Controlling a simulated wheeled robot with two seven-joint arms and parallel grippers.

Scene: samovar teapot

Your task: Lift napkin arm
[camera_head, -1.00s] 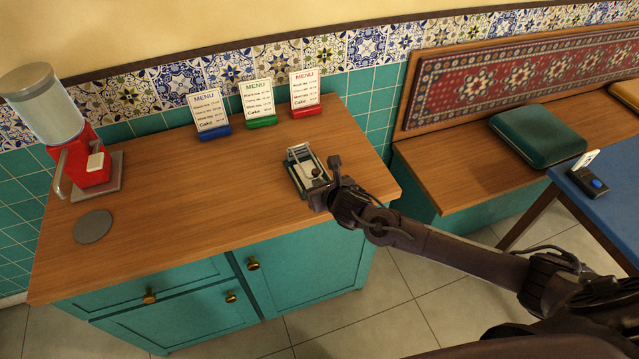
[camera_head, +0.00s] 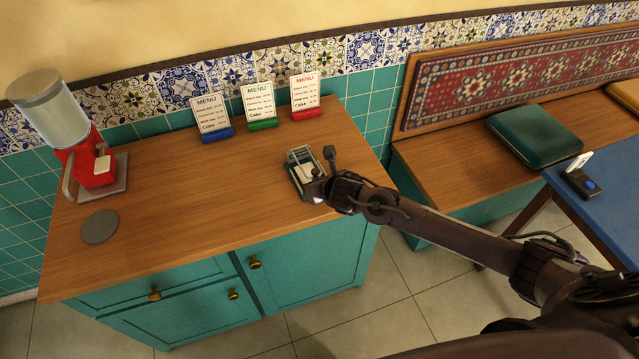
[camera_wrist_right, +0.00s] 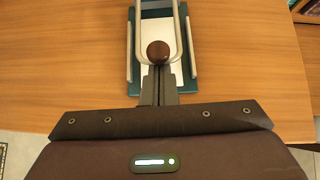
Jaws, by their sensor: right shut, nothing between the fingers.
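The napkin holder (camera_head: 301,166) stands on the wooden counter near its right front edge. In the right wrist view it has a teal base (camera_wrist_right: 133,88), metal side rails and white napkins (camera_wrist_right: 149,66). Its metal arm (camera_wrist_right: 176,38) lies over the napkins and ends in a round brown knob (camera_wrist_right: 158,52). My right gripper (camera_wrist_right: 157,73) is shut with nothing between its fingers. The fingertips are right at the near side of the knob; I cannot tell whether they touch it. In the head view my right gripper (camera_head: 318,181) partly hides the holder's front. My left gripper is out of view.
Three menu stands, blue (camera_head: 216,134), green (camera_head: 262,124) and red (camera_head: 307,114), line the counter's back. A red dispenser (camera_head: 88,165) and a grey disc (camera_head: 99,227) are at the left. The counter's middle (camera_head: 210,190) is clear. A blue table (camera_head: 610,225) stands at the right.

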